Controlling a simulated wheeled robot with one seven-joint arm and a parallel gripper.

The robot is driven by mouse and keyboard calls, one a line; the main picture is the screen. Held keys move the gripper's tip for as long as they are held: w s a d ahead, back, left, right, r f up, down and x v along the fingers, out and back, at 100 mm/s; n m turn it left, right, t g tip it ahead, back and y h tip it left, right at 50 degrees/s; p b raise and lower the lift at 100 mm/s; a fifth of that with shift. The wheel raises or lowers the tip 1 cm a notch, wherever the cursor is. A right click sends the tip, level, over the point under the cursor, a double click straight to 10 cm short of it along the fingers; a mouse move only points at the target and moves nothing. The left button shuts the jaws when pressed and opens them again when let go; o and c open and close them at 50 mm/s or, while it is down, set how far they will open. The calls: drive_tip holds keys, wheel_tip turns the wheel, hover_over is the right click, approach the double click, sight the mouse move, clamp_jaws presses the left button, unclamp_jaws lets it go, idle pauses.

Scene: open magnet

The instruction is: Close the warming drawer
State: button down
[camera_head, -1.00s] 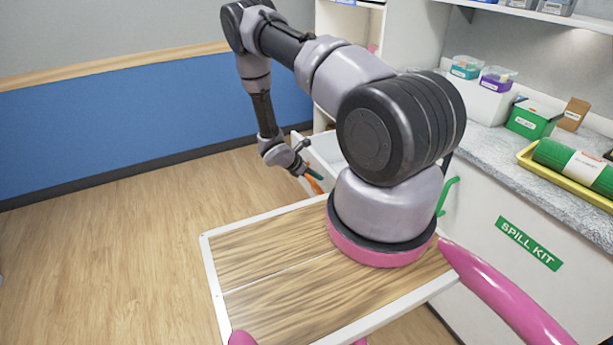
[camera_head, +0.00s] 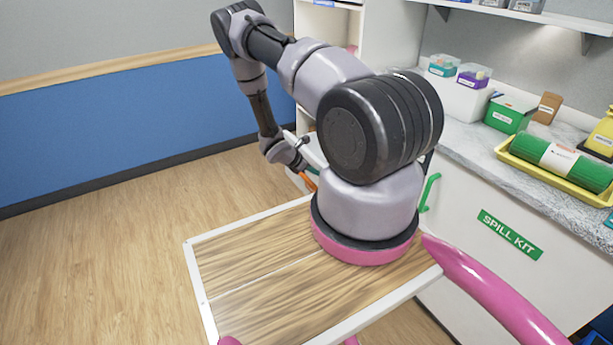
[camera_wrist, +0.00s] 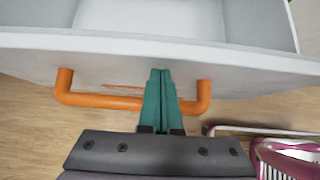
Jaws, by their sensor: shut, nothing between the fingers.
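The warming drawer (camera_wrist: 255,62) is a white drawer standing open, its hollow inside showing at the top of the wrist view. Its front carries an orange bar handle (camera_wrist: 100,101). In the head view a strip of the drawer (camera_head: 313,152) and a bit of the orange handle (camera_head: 308,182) show, mostly hidden behind my arm. My gripper (camera_wrist: 160,72) has teal fingers pressed together with nothing between them. The fingers cross over the handle bar, tips at the drawer front; whether they touch it I cannot tell. In the head view my gripper (camera_head: 303,165) is beside the handle.
A white cabinet labelled SPILL KIT (camera_head: 510,235) with a green handle (camera_head: 430,192) stands at the right. Its counter (camera_head: 465,140) bears boxes and a yellow tray (camera_head: 555,170). Wooden floor (camera_head: 100,245) is free at the left, before a blue wall panel (camera_head: 110,110).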

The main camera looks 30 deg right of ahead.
drive_tip(key=d, duration=2.9)
drive_tip(key=shift+w, duration=0.45)
drive_tip(key=shift+r, duration=0.15)
drive_tip(key=a+r, duration=0.6)
drive_tip(key=a, duration=0.5)
drive_tip(key=shift+a+r, duration=0.35)
